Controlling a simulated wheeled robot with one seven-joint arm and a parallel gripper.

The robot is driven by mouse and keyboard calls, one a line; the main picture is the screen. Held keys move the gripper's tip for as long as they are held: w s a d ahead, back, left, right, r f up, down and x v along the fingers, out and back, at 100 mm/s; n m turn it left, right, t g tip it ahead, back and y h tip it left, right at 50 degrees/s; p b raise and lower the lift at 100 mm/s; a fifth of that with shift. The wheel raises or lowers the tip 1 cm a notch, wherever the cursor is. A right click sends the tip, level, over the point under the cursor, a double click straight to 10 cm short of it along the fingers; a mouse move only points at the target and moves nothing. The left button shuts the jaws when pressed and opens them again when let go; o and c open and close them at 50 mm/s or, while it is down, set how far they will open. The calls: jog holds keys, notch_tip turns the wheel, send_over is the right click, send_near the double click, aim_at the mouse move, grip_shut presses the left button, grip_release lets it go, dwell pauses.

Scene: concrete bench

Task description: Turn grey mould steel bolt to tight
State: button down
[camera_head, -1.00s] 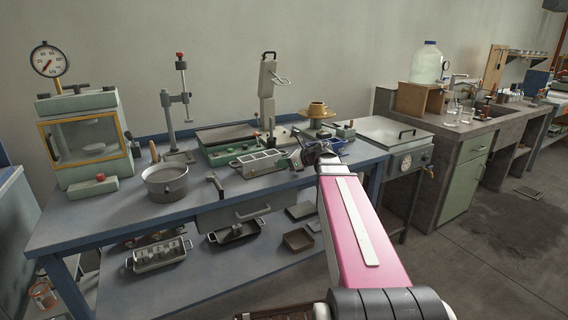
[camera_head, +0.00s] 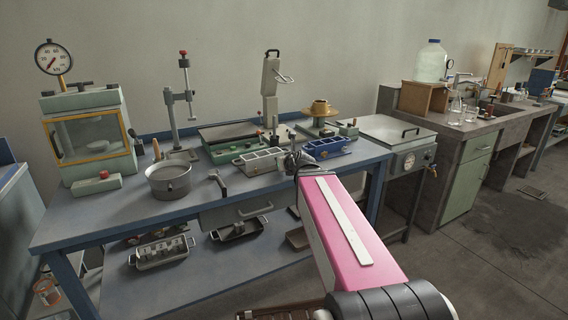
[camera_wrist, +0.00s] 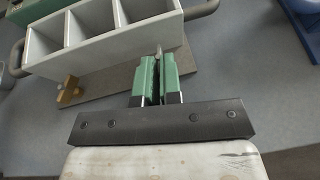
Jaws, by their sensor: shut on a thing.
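The grey mould is a pale three-compartment box on a flat base plate. It stands on the blue bench in the head view (camera_head: 240,160) and fills the upper left of the wrist view (camera_wrist: 45,48). My gripper (camera_wrist: 158,62), with green fingers, is at the mould's near side and close to its right end. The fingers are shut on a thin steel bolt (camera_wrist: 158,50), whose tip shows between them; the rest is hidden. In the head view my gripper (camera_head: 293,158) is small and mostly hidden by my wrist. A brass piece (camera_wrist: 69,93) sits on the base plate's left part.
A blue mould (camera_head: 325,148) stands just right of my gripper.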

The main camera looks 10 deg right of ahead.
jog(key=shift+a+m+h, duration=0.1)
jog(key=shift+m+h, duration=0.6)
dwell(0.3)
jog(key=c, duration=1.6)
grip_release()
jog(key=shift+o, duration=0.2)
